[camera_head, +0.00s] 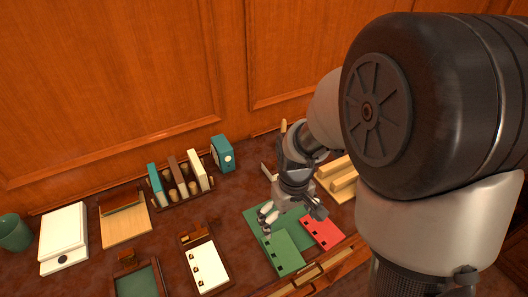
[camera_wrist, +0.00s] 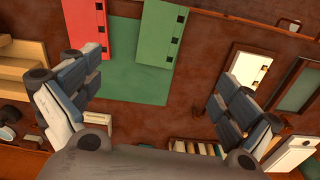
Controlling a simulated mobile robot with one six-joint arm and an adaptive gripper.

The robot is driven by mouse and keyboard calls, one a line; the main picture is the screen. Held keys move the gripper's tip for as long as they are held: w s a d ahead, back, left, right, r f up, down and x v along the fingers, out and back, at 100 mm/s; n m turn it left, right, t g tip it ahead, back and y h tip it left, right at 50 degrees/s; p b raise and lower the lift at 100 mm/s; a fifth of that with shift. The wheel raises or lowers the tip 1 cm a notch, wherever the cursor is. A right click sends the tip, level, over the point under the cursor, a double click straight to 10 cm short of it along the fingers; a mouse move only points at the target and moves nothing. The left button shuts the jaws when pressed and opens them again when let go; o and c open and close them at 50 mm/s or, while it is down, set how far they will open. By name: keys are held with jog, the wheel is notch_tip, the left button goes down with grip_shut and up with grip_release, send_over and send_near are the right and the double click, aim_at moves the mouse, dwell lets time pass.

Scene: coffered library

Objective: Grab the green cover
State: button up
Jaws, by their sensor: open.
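The green cover (camera_head: 283,253), a flat strip with dark square holes along one edge, lies on a green mat (camera_head: 258,214) in the head view. In the wrist view, the green cover (camera_wrist: 155,35) is cut off by the top edge, and the mat (camera_wrist: 135,85) shows below it. A red cover (camera_head: 322,231) lies to its right on the mat; in the wrist view the red cover (camera_wrist: 112,22) is on its left. My gripper (camera_head: 293,215) is open and empty above the mat. In the wrist view its fingers (camera_wrist: 156,62) are spread wide, with the green cover beyond them.
A rack (camera_head: 181,190) with upright books stands left of the mat, with a teal box (camera_head: 222,153) beside it. A white pad on a board (camera_head: 207,265) lies nearby. A drawer front (camera_head: 315,271) edges the near side.

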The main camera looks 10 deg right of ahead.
jog(key=b, duration=0.4)
send_over(283, 251)
jog(key=f, duration=1.3)
jog(key=shift+s+d+f, duration=0.1)
jog(key=shift+s, duration=0.2)
jog(key=shift+w+f+b, duration=0.2)
jog(key=shift+f+b, duration=0.3)
jog(key=shift+f, duration=0.85)
jog(key=shift+w+f+b, duration=0.15)
jog(key=shift+f+b, duration=0.3)
jog(key=shift+f, duration=0.9)
jog(key=shift+r, duration=0.1)
jog(key=shift+c, duration=0.2)
jog(key=c, duration=1.1)
jog(key=shift+r, duration=0.1)
